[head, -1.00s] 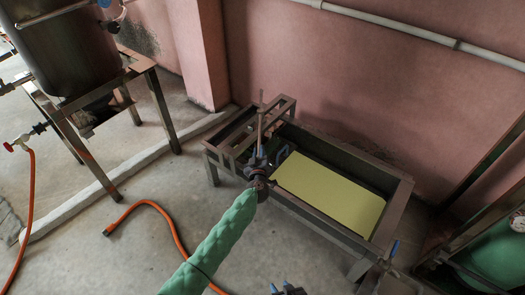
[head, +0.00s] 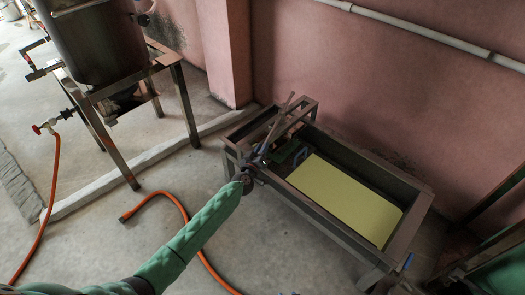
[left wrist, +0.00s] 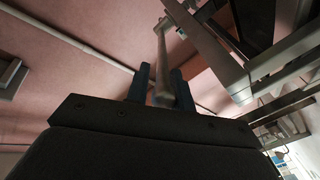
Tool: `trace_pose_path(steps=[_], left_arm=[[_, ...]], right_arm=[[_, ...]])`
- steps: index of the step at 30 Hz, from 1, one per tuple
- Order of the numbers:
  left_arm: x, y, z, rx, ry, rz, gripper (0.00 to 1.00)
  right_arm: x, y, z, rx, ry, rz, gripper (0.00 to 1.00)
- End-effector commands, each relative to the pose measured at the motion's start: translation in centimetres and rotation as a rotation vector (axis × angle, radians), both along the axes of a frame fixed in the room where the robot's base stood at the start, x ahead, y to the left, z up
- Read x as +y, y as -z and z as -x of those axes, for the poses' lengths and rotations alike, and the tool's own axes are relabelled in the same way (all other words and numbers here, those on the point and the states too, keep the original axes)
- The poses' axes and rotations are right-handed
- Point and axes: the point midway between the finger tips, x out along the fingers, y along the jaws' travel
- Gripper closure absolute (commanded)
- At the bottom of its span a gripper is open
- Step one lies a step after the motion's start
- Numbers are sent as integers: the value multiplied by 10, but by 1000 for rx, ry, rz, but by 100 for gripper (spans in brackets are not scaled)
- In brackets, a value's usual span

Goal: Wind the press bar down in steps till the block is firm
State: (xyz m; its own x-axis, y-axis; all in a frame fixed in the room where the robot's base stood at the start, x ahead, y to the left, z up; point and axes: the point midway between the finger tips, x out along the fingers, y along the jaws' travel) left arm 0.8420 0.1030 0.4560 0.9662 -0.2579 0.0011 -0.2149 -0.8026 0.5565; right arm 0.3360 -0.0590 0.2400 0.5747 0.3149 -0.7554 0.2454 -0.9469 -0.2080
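The press bar (head: 283,118) is a thin rod leaning up to the right over the steel press frame (head: 232,150), at the left end of a long steel trough. My left gripper (head: 259,162) is at the bar's lower end. In the left wrist view, the two blue fingers (left wrist: 160,86) stand close on both sides of the bar (left wrist: 162,50) and appear closed on it. A dark green part (head: 286,153) sits low inside the frame, partly hidden. I cannot make out the block or its firmness. My right gripper does not show clearly.
The trough (head: 412,217) holds a flat pale yellow surface (head: 345,200). A steel tank on a stand (head: 100,55) is at the upper left. A pink wall (head: 350,80) stands behind the trough.

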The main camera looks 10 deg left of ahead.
Motion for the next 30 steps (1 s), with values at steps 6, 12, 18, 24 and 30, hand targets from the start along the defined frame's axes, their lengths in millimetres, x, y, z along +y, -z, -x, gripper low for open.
trace_pose_path(steps=[6, 12, 18, 24, 30], left_arm=[[-1, -2, -1, -1, 0, 0, 65], [0, 0, 3, 2, 1, 0, 65], [6, -1, 23, 2, 0, -2, 65], [13, -1, 51, 1, 1, 1, 65], [19, -2, 69, -1, -1, -1, 65]], right_arm=[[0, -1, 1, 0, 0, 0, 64], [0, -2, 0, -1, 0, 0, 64], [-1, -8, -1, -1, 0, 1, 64], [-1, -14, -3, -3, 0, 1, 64], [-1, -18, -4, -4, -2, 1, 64]])
